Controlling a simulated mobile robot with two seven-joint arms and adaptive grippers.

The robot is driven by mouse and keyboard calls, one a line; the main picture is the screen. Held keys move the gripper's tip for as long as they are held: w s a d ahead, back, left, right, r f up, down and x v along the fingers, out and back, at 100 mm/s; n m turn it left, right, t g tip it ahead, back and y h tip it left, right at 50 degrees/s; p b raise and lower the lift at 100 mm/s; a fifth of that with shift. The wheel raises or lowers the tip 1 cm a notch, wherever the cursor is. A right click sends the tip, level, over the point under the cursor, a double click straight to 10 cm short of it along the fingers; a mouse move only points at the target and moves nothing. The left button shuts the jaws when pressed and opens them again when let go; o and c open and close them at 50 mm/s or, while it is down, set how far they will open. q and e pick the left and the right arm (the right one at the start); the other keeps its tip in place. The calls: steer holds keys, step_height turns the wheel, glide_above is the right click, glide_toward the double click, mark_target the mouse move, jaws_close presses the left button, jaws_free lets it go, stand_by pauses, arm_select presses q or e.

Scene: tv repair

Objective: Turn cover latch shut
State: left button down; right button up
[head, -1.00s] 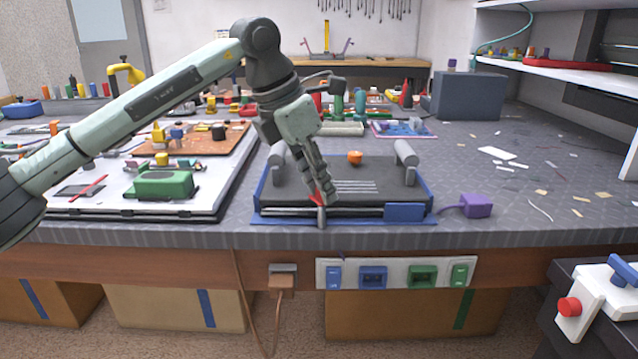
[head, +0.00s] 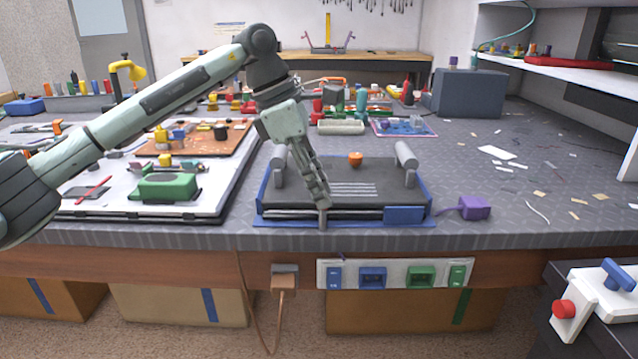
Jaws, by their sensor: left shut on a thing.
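A dark grey cover with white slots (head: 375,189) lies flat on a blue-edged unit (head: 275,222) on the bench. My left gripper (head: 323,207) reaches down over the unit's front edge, with its fingers shut on the cover latch (head: 322,219). The latch is a small grey bar that points down at the front edge. The fingers hide its upper part. In an earlier frame a red part shows at the fingertips; it is not visible now. My right gripper is not in view.
An orange knob (head: 355,159) and two grey cylinders stand at the cover's back. A purple block (head: 475,207) sits to the right. A white panel with a green block (head: 165,187) lies to the left.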

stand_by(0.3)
arm_select(q)
steer(key=c, duration=1.2)
jaws_free()
steer(key=shift+r, duration=0.25)
steer(key=v, duration=1.1)
steer(key=shift+a+r, duration=0.2)
steer(key=shift+r, duration=0.05)
steer(key=shift+s+f, duration=0.1)
